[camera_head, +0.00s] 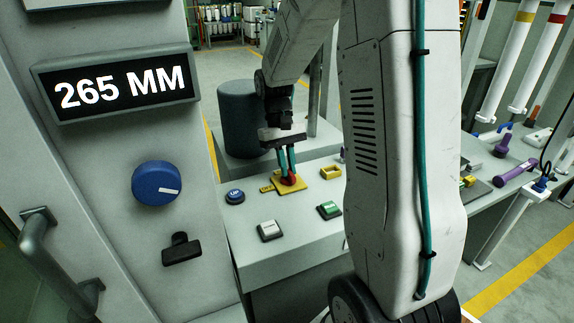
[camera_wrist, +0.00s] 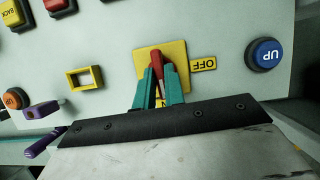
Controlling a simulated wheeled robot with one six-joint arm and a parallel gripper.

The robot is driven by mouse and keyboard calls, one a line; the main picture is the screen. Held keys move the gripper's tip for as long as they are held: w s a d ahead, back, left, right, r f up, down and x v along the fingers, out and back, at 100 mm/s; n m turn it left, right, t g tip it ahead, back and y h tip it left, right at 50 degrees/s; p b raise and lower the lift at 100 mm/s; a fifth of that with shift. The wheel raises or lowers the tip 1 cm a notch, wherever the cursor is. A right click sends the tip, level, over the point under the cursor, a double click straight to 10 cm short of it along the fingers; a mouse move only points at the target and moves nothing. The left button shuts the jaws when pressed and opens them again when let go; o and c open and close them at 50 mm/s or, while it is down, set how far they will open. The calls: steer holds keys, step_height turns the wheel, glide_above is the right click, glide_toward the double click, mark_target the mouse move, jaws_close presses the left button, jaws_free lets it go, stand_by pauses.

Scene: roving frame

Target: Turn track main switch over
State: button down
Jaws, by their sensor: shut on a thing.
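The main switch is a red handle (camera_wrist: 157,66) on a yellow plate (camera_wrist: 143,59), set in the top of the light grey console. An OFF label (camera_wrist: 203,64) is beside the plate. In the head view the red handle (camera_head: 289,180) and yellow plate (camera_head: 291,187) show at the console's far side. My gripper (camera_head: 287,166) reaches down over the plate. In the wrist view its teal fingers (camera_wrist: 159,78) are closed around the red handle, one on each side. The lower part of the handle and part of the plate are hidden by the fingers.
A blue UP button (camera_wrist: 266,54) sits near the plate. A yellow frame (camera_head: 331,172), a white button (camera_head: 269,230) and a green button (camera_head: 329,209) are also on the console. A panel displays 265 MM (camera_head: 123,86) above a blue knob (camera_head: 156,183). A dark cylinder (camera_head: 240,120) stands behind.

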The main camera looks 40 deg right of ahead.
steer(key=shift+m, duration=0.3)
steer(key=c, duration=1.5)
jaws_free()
steer(key=v, duration=0.7)
steer(key=shift+w+r, duration=0.1)
steer(key=shift+r, duration=0.25)
